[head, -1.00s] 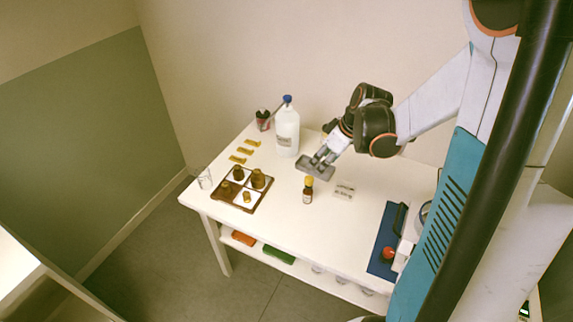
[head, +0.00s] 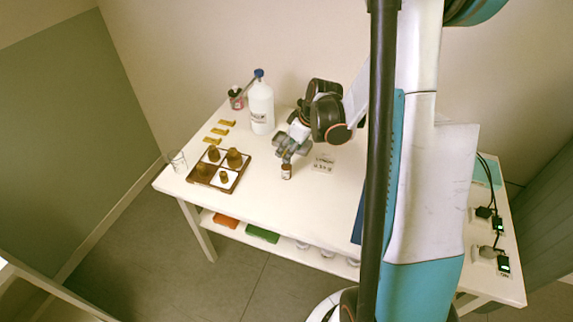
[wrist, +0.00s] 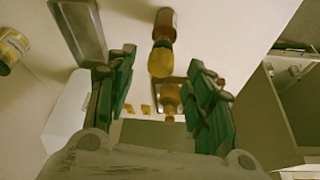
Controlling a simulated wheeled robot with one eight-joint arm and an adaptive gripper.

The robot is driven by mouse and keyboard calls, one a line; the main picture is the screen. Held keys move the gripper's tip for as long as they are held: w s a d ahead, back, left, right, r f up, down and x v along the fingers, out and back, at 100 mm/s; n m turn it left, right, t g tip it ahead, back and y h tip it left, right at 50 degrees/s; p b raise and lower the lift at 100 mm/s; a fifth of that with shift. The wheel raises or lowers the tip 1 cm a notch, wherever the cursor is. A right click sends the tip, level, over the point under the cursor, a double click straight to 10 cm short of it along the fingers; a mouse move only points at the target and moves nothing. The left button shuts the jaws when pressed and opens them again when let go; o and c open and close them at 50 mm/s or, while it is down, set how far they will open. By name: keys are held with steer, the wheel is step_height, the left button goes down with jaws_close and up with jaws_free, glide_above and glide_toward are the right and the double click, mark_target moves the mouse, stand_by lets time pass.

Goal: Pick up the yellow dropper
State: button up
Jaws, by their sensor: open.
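A small brown bottle (head: 287,173) with a white label stands upright on the white table. In the wrist view, the bottle (wrist: 165,22) is topped by the yellow dropper (wrist: 161,60). In the head view the dropper is hidden by my gripper (head: 288,157), which is right at the bottle's top. In the wrist view my gripper (wrist: 163,88) is open, with one green-padded finger on each side, and the dropper shows in the gap between them. I cannot tell whether a finger touches it.
A brown tray (head: 226,184) with several amber bottles stands left of my gripper. A large white bottle (head: 261,108) with a blue cap is behind it. A glass beaker (head: 177,162) is near the left edge.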

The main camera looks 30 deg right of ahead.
steer(key=b+x, duration=0.1)
steer(key=x, duration=0.2)
steer(key=shift+f, duration=0.25)
steer(key=shift+r, duration=0.1)
steer(key=c, duration=0.7)
steer(key=shift+r, duration=0.1)
step_height(320, 180, up, 20)
steer(key=p, duration=0.6)
steer(key=shift+p, duration=0.4)
step_height(320, 180, down, 8)
steer(key=p, duration=0.1)
steer(key=shift+f, duration=0.2)
